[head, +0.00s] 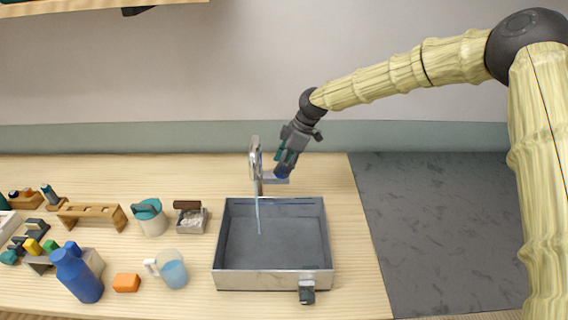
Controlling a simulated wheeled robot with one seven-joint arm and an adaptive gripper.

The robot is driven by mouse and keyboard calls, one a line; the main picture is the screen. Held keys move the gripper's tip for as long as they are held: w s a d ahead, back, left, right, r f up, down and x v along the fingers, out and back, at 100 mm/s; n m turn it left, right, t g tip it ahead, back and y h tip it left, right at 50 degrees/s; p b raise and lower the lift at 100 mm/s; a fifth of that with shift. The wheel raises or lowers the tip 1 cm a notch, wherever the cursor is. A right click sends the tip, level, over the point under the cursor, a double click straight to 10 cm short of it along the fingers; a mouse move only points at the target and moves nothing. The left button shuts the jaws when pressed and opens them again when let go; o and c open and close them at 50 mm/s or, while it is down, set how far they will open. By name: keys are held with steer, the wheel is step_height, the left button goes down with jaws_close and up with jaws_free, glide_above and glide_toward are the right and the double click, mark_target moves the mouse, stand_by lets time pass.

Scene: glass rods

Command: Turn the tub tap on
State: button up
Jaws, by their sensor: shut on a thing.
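The metal tap (255,158) stands upright behind the grey tub (220,262). A thin pale blue stream (258,215) runs from the tap down into the tub. The tap's lever (272,180) sticks out to the right from its post. The fingers partly hide the grip on that end.
A small dark fitting (307,292) is at the tub's front right. Left of the tub are a pitcher (174,272), a blue bottle (78,274), an orange block (126,283), a lidded jar (151,218) and a wooden rack (92,213). The counter right of the tub is clear.

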stand_by(0.4)
steer(key=o, duration=1)
steer(key=v, duration=1.2)
steer(key=shift+w, duration=0.1)
